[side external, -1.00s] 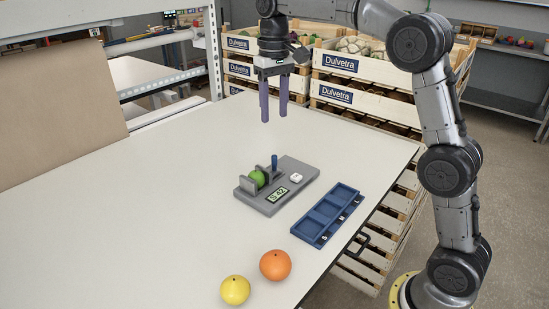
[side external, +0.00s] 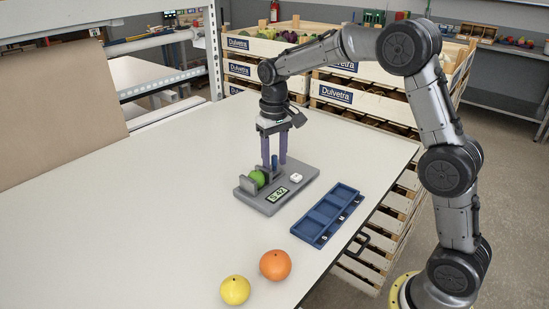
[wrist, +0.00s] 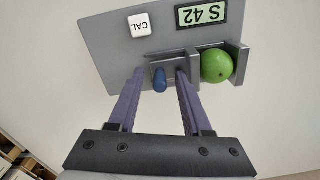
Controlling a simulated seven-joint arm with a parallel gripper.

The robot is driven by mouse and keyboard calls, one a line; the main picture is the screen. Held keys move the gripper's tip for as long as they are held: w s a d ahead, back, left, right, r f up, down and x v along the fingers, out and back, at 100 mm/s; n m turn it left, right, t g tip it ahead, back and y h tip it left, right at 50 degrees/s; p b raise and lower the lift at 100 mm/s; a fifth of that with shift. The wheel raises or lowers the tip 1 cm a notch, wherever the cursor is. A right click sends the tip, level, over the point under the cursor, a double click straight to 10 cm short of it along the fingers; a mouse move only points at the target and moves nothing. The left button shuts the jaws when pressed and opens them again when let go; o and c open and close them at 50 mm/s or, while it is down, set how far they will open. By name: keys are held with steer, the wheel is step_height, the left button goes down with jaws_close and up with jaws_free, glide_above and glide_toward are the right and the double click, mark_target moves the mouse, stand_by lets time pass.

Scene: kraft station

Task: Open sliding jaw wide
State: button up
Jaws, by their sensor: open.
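The grey measuring device (side external: 285,199) lies on the white table, with a small display (side external: 277,195) reading S 42. A green fruit (side external: 257,178) sits between its two upright jaws. The sliding jaw (wrist: 172,66) carries a blue post (side external: 275,162); the post also shows in the wrist view (wrist: 160,80). My gripper (side external: 274,165) is low over the device, pointing down, with its two purple fingers apart. In the wrist view the fingers (wrist: 158,82) lie on either side of the blue post. I cannot tell whether either finger touches it.
A white CAL button (wrist: 140,25) is on the device. A blue three-compartment tray (side external: 327,216) lies to its right, empty. An orange fruit (side external: 275,265) and a yellow fruit (side external: 235,290) rest near the front edge. The table's left side is clear.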

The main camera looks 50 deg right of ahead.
jaws_close()
stand_by(1.5)
